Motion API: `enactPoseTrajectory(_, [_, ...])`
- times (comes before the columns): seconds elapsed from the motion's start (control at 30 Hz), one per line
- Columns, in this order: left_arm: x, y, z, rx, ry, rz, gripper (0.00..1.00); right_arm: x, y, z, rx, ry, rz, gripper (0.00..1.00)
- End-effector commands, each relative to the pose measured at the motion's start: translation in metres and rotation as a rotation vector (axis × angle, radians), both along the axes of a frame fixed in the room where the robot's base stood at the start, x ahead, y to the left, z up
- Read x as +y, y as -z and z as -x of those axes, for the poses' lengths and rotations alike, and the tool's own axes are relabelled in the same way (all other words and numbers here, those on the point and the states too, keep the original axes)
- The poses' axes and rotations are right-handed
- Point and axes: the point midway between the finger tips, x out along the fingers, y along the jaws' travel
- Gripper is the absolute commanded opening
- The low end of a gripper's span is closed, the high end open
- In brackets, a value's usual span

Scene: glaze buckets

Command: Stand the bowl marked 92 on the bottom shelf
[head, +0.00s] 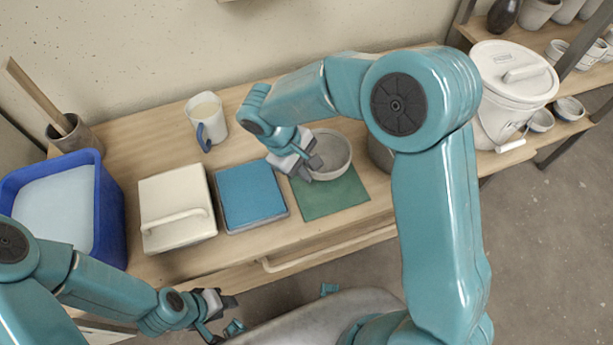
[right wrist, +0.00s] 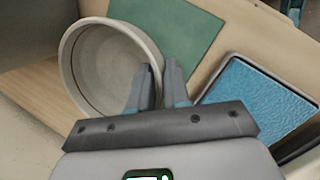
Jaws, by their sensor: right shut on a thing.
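A grey round bowl (head: 333,148) is at the back edge of the green mat (head: 335,202) on the table. No number is legible on it. My right gripper (head: 314,163) is shut on the bowl's near-left wall. In the right wrist view, one finger is inside the bowl (right wrist: 82,62) and one is outside. I cannot tell whether the bowl touches the mat. My left gripper (head: 235,313) is empty, with its fingers apart, in front of the table. The shelf unit stands at the right, and its lower visible shelf (head: 558,133) holds small bowls (head: 541,121).
A lidded white bucket (head: 515,85) stands by the shelf unit. A blue tray (head: 252,194), a cream lidded box (head: 176,210), a blue tub (head: 112,205) and a pitcher (head: 207,115) occupy the table. A grey container (head: 380,155) is partly hidden behind my right arm. Open floor lies at right.

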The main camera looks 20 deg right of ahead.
Motion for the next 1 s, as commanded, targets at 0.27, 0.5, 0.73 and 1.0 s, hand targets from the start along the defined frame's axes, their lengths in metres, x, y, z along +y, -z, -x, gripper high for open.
enactPoseTrajectory(0.27, [0.0, 0.006, 0.0, 0.0, 0.0, 0.0, 0.38, -0.001, 0.035, 0.0, 0.001, 0.001, 0.0, 0.0])
enactPoseTrajectory(0.5, [0.0, 0.008, 0.0, 0.0, 0.0, 0.0, 0.38, 0.0, 0.036, 0.0, 0.001, 0.0, 0.001, 0.0])
enactPoseTrajectory(0.73, [0.0, 0.008, 0.0, 0.0, 0.0, 0.0, 0.38, 0.0, 0.037, 0.0, 0.001, 0.001, 0.0, 0.42])
enactPoseTrajectory(1.0, [0.0, 0.003, 0.0, 0.0, 0.0, 0.0, 0.38, 0.0, 0.032, 0.0, 0.001, 0.001, 0.0, 0.42])
